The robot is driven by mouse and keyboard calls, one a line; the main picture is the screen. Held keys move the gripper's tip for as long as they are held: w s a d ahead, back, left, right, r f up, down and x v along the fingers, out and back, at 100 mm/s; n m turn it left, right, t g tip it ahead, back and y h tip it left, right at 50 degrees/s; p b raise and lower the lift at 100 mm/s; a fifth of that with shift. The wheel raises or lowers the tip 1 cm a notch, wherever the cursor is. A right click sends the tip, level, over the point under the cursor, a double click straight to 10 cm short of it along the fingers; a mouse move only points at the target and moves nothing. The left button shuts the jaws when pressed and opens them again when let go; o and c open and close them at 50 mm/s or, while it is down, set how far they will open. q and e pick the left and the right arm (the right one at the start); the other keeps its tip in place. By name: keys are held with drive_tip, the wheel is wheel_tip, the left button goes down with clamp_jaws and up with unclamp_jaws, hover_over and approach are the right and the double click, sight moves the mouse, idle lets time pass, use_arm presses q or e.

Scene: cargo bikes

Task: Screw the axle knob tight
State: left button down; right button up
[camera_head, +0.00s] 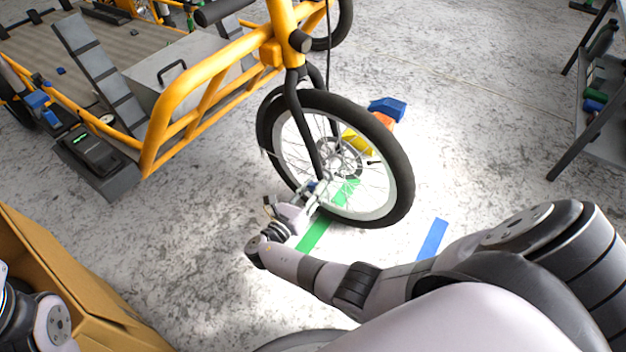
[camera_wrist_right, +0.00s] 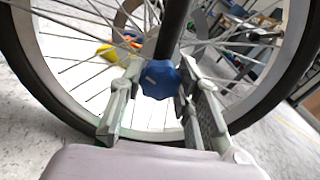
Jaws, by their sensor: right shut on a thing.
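The axle knob (camera_wrist_right: 159,79) is blue and lobed, at the lower end of the black fork leg, in front of the front wheel's spokes. In the right wrist view my right gripper (camera_wrist_right: 159,88) has one finger on each side of it and is shut on it. In the head view my right gripper (camera_head: 313,190) reaches the front wheel (camera_head: 408,190) at the fork end, and only a bit of the blue knob (camera_head: 312,186) shows between the fingers. My left arm shows only in part at the lower left edge; its gripper is out of view.
The yellow cargo bike frame (camera_head: 190,90) stands at the upper left. A cardboard box (camera_head: 75,290) is at the lower left. Green (camera_head: 312,235) and blue (camera_head: 432,240) strips lie on the floor. Blue and yellow things lie behind the wheel. A shelf (camera_head: 600,140) stands at right.

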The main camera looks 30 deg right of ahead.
drive_tip(key=m, duration=0.3)
drive_tip(key=shift+m, duration=0.4)
drive_tip(key=shift+m+b, duration=0.45)
drive_tip(key=shift+m, duration=1.25)
drive_tip(key=o, duration=1.2)
drive_tip(key=shift+v, duration=3.7)
